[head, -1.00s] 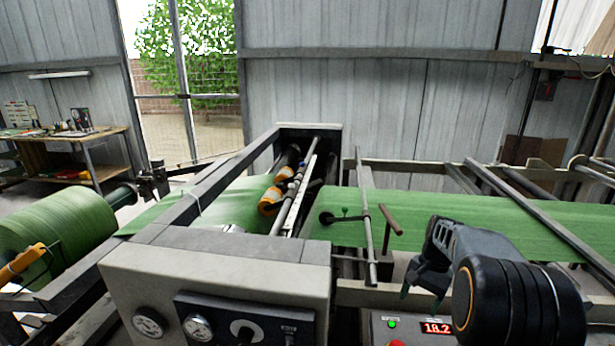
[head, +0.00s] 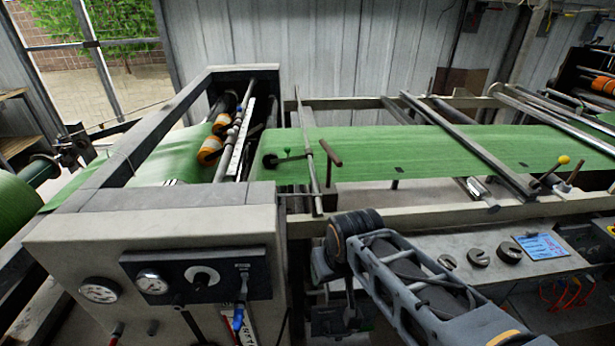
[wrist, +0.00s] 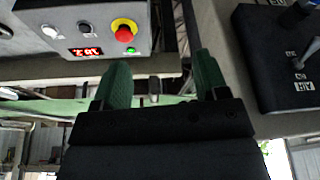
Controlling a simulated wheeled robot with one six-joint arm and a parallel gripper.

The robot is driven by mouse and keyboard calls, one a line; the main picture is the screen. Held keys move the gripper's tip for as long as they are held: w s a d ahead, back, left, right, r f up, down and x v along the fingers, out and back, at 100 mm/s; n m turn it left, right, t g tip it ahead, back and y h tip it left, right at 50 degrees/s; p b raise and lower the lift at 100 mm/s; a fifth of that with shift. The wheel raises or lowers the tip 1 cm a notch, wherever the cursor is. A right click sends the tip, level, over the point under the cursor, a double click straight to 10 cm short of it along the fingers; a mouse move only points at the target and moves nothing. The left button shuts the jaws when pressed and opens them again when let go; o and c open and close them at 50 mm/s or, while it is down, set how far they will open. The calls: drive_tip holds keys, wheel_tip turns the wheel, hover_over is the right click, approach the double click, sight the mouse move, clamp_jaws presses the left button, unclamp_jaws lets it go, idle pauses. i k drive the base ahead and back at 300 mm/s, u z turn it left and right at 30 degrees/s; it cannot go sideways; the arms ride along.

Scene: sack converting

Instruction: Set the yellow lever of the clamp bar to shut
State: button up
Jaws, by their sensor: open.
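The yellow lever (head: 563,160) shows as a yellow ball knob on a dark stalk in the head view, at the right, leaning up and to the right. It is by the near end of a dark bar, apparently the clamp bar (head: 470,145), lying across the green web (head: 350,152). I cannot tell the lever's setting from this. My gripper (wrist: 162,85) shows two green fingers in the wrist view, open with nothing between them. In the head view my gripper hangs at lower centre, left of and well away from the lever; its fingertips are not clear there.
A control box (head: 180,250) with gauges stands at the left. The wrist view shows a panel with a red button (wrist: 124,33). A beige rail (head: 430,205) runs along the web's near side.

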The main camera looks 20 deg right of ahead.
sight(554, 168)
drive_tip(key=u, duration=0.05)
drive_tip(key=k, duration=0.5)
drive_tip(key=z, duration=0.9)
drive_tip(key=i, duration=0.65)
drive_tip(key=z, duration=1.65)
